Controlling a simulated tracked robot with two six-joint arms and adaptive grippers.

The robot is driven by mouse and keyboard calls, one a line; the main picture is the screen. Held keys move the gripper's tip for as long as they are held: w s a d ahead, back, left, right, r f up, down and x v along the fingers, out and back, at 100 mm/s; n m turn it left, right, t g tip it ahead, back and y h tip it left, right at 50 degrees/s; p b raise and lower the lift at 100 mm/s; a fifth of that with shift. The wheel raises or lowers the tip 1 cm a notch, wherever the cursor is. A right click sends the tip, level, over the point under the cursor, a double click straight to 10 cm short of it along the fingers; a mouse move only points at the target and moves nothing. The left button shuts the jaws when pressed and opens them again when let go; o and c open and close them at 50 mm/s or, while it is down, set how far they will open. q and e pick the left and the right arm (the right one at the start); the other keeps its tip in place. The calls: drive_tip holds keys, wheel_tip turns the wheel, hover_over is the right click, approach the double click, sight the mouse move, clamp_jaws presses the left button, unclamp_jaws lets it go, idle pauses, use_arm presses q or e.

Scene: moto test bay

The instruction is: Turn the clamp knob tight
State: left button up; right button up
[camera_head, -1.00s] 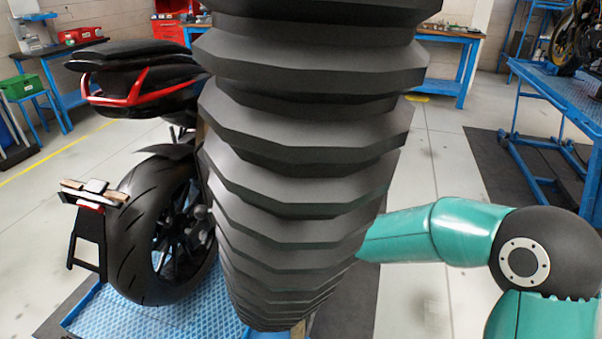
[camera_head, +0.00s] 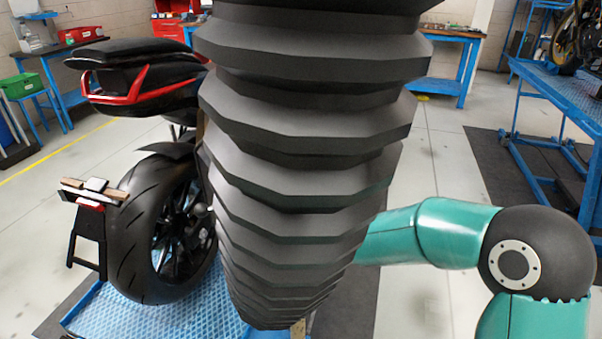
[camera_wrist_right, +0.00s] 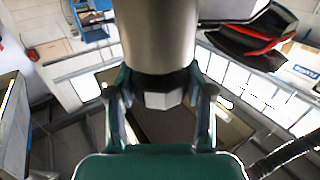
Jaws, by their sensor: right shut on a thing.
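A faceted grey knob (camera_wrist_right: 164,97) shows in the right wrist view, at the near end of a thick metal cylinder (camera_wrist_right: 158,35). My right gripper (camera_wrist_right: 163,88) has one finger on each side of the knob and is shut on it. In the head view, a big black ribbed hose (camera_head: 305,130) hangs across the middle and hides the knob and my right gripper. My right arm comes in from the right and passes behind the hose. My left gripper is in neither view.
A black motorcycle with red trim (camera_head: 135,85) stands at the left on a blue lift platform (camera_head: 150,322). Another blue stand (camera_head: 570,95) is at the right. Workbenches line the back. The floor right of the hose is open.

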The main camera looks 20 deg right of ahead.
drive_tip(key=m+h, duration=0.2)
drive_tip(key=h, duration=0.1)
drive_tip(key=shift+a+g+h, duration=0.1)
drive_tip(key=shift+g+h, duration=0.2)
drive_tip(key=shift+h, duration=0.1)
drive_tip(key=m+g+h+p, duration=0.1)
drive_tip(key=m+h, duration=0.1)
drive_tip(key=h, duration=0.1)
drive_tip(key=m+g+h+p, duration=0.2)
drive_tip(key=h, duration=0.1)
drive_tip(key=shift+r+m, duration=0.15)
drive_tip(key=shift+m, duration=0.25)
drive_tip(key=m+g+h+p, duration=0.3)
drive_tip(key=g+h, duration=0.1)
drive_tip(key=shift+m, duration=0.4)
drive_tip(key=shift+d+f+m+g+h+p, duration=0.1)
drive_tip(key=shift+m+g+h+p, duration=0.95)
drive_tip(key=shift+g, duration=0.75)
drive_tip(key=shift+d+f+m+g+h+p, duration=0.1)
drive_tip(key=shift+m+g+h+p, duration=0.55)
drive_tip(key=shift+m+g+p, duration=0.75)
drive_tip(key=shift+m+g, duration=0.25)
drive_tip(key=shift+g, duration=0.45)
drive_tip(key=o, duration=1.2)
drive_tip(key=shift+c, duration=0.2)
